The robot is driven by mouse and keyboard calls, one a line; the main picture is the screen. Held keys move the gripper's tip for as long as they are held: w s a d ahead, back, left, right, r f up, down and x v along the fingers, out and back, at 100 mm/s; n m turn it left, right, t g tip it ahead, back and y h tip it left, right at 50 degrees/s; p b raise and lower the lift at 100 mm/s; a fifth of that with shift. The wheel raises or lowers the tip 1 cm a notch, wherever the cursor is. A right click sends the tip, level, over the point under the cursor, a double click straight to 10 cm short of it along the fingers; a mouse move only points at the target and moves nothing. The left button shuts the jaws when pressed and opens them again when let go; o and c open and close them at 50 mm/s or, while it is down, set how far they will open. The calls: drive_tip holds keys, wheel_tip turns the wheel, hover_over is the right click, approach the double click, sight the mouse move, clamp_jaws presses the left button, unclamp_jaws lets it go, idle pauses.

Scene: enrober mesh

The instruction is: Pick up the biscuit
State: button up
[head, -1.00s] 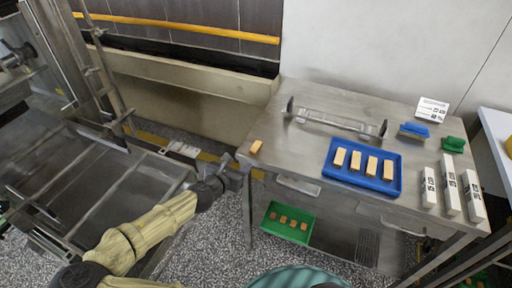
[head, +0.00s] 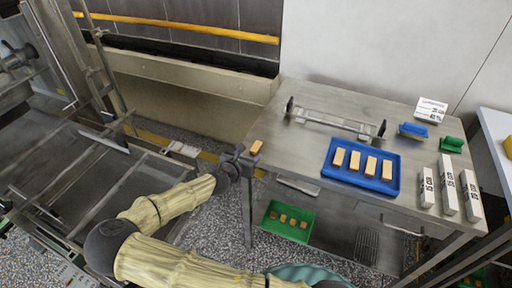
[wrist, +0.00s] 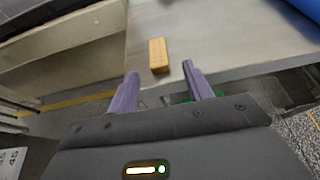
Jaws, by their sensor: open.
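A single tan biscuit (head: 256,147) lies at the near left corner of the steel table (head: 300,150). In the wrist view the biscuit (wrist: 158,55) lies just beyond my fingertips, between their lines, close to the table edge. My gripper (wrist: 160,82) is open and empty, with its two purple fingers apart on either side of the biscuit's line. In the head view my gripper (head: 243,153) is at the table's left corner, right beside the biscuit. The head view does not show clearly whether they touch.
A blue tray (head: 333,176) with several biscuits stands on the table, with white boxes (head: 448,186) to its right. A metal bar fixture (head: 335,122) stands behind it. A green tray (head: 270,225) sits on a lower shelf. A metal frame machine (head: 90,170) is at left.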

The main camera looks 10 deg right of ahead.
sight(254, 149)
drive_tip(key=x, duration=0.4)
drive_tip(key=shift+w+r+p, duration=0.15)
drive_tip(key=shift+w+p, duration=0.05)
drive_tip(key=shift+p, duration=0.15)
drive_tip(key=c, duration=0.9)
